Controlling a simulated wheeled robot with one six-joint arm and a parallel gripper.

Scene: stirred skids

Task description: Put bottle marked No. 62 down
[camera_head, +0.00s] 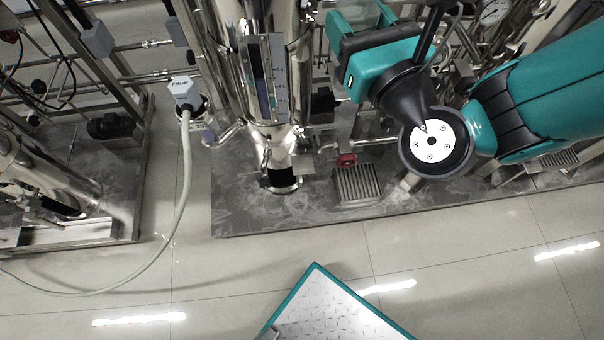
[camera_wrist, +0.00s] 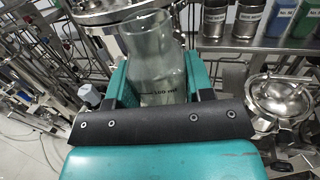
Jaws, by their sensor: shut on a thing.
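A clear glass bottle (camera_wrist: 150,40) stands out ahead of my gripper (camera_wrist: 156,72) in the wrist view. The two teal fingers are shut on its sides, left and right. In the head view my arm reaches up at the upper right, and I cannot make out the bottle there.
Several labelled bottles (camera_wrist: 249,18) stand on a shelf at the upper right of the wrist view. A round steel vessel lid (camera_wrist: 281,97) lies below them. Steel pipework surrounds both. In the head view a steel column (camera_head: 262,80) stands on a skid, with open tiled floor in front.

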